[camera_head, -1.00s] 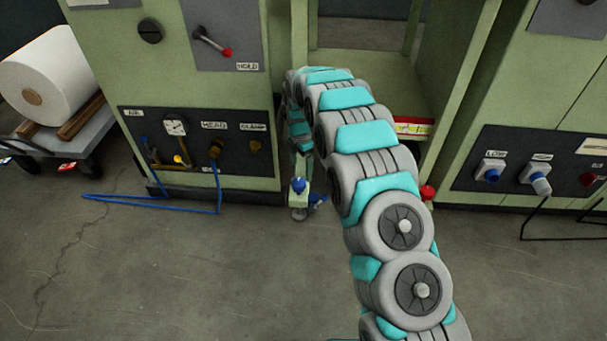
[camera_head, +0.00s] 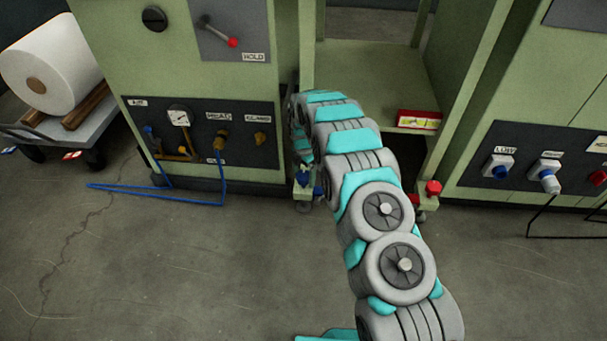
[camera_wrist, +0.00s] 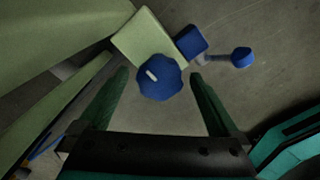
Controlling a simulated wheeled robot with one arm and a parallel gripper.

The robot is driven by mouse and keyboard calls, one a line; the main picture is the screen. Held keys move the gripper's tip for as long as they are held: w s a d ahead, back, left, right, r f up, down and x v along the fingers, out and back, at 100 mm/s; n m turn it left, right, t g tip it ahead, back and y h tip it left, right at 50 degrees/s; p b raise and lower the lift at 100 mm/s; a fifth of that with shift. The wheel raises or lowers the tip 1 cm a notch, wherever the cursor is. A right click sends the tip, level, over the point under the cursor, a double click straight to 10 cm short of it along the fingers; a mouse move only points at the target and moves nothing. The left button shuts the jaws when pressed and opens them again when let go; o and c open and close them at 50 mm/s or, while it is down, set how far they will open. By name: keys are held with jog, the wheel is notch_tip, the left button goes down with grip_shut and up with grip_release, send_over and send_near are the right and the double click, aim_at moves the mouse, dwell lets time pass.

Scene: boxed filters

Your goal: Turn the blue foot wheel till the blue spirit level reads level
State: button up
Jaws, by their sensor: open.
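The blue foot wheel (camera_wrist: 160,88) is a lobed round knob with a short white mark, on a pale green block (camera_wrist: 140,36) in the wrist view. In the head view the wheel (camera_head: 302,178) shows small at the machine's foot, beside my arm. My gripper (camera_wrist: 160,74) is open, its two dark green fingers apart on the left and right of the wheel. I cannot see whether either finger touches it. A blue block (camera_wrist: 191,41) and a blue ball-ended lever (camera_wrist: 242,57) sit just beyond it. I cannot make out the blue spirit level or its bubble.
A red knob (camera_head: 433,187) stands on another foot, right of my arm. A blue hose (camera_head: 160,196) loops on the floor at left. A roll cart (camera_head: 85,140) stands far left. The front floor is clear.

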jog(key=shift+c, duration=0.3)
jog(key=c, duration=1.3)
